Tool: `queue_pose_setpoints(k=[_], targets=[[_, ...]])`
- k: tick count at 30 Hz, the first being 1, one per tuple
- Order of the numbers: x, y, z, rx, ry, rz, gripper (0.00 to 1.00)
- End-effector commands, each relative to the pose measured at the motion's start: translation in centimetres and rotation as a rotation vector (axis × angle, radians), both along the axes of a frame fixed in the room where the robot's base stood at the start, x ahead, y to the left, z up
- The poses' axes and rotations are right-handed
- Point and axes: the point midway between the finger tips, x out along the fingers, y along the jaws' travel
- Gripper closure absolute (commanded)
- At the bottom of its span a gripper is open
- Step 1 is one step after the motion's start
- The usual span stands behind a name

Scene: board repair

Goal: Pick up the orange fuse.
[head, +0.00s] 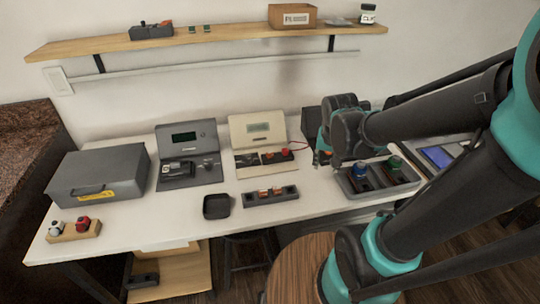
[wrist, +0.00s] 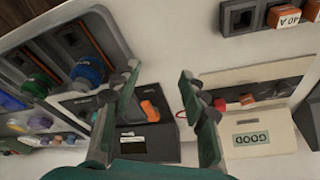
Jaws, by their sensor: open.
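A dark rack (head: 284,197) near the table's front middle holds small orange blocks that look like fuses (head: 264,194). In the wrist view, an orange fuse marked 40 A (wrist: 288,16) sits in this rack (wrist: 238,16) at the top right. Another orange piece (wrist: 150,110) shows between my fingers, by a dark box; I cannot tell whether it is a fuse. My gripper (head: 322,152) is over the table's back right, away from the rack. In the wrist view my gripper (wrist: 160,76) is open, with nothing held between its fingers.
A beige tester (head: 258,135) with a GOOD display and a grey meter (head: 187,138) stand behind the rack. A grey tray (head: 350,193) with coloured knobs lies right. A grey case (head: 100,172), a small black bin (head: 216,206) and a wooden block (head: 73,232) are left.

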Motion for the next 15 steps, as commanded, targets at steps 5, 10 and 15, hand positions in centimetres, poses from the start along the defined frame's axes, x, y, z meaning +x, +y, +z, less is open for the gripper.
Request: queue_pose_setpoints(k=[5, 10, 15], targets=[[4.4, 6.5, 3.4, -0.016, 0.03, -0.181, 0.57], [7.0, 13.6, 6.3, -0.042, 0.012, -0.375, 0.57], [8.0, 20.2, 8.7, -0.059, -0.041, -0.547, 0.57]])
